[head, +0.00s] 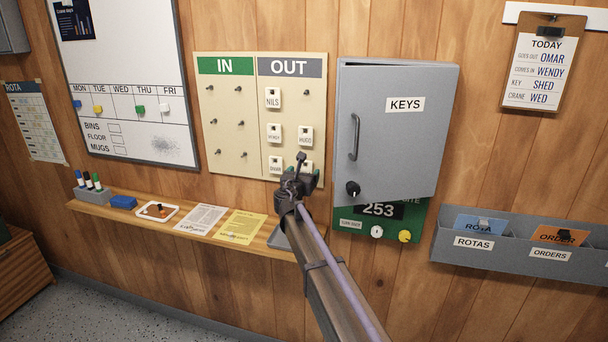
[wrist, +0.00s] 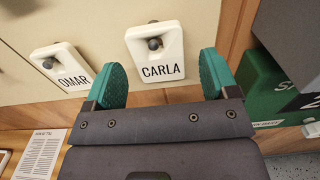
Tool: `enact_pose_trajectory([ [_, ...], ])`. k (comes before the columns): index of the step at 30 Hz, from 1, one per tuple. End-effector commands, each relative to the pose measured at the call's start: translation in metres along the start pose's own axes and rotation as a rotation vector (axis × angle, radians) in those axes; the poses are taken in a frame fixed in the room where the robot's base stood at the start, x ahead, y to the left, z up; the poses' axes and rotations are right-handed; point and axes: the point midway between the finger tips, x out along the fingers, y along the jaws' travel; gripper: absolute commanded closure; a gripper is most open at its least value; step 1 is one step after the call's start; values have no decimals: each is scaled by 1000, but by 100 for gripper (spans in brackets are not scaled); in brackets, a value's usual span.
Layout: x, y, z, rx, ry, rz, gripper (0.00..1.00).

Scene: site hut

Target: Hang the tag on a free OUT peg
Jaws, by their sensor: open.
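The CARLA tag (wrist: 157,55), white with black letters, hangs on the lower right peg of the OUT side of the board (head: 292,68). In the head view the CARLA tag is partly hidden behind my gripper (head: 302,178). In the wrist view my gripper (wrist: 160,72) is open, its two green fingers on either side of the tag's lower part, with nothing clearly held. The OMAR tag (wrist: 62,66) hangs just left of it. The NILS tag (head: 273,98) is at the top left of OUT. The upper right OUT peg (head: 305,93) is bare.
The IN side (head: 226,67) has several bare pegs. WENDY (head: 275,134) and HUGO (head: 305,136) tags fill the middle OUT row. A grey key cabinet (head: 420,130) stands out from the wall close to the board's right. A wooden shelf (head: 150,217) with papers runs below.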

Motion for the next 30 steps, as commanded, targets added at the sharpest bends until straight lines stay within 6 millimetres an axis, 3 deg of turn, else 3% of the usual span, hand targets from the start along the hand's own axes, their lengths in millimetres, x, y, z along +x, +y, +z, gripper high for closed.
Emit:
enact_pose_trajectory([
  [12, -93, -2, 0, 0, 0, 1, 20],
  [19, -102, 0, 0, 25, 0, 0, 20],
  [22, -102, -10, -4, 203, 19, -56, 20],
  [23, -105, -17, -10, 311, 41, -96, 20],
  [26, -141, -69, -47, 822, 163, -341, 20],
  [30, -210, -164, -110, 1446, 264, -860, 20],
])
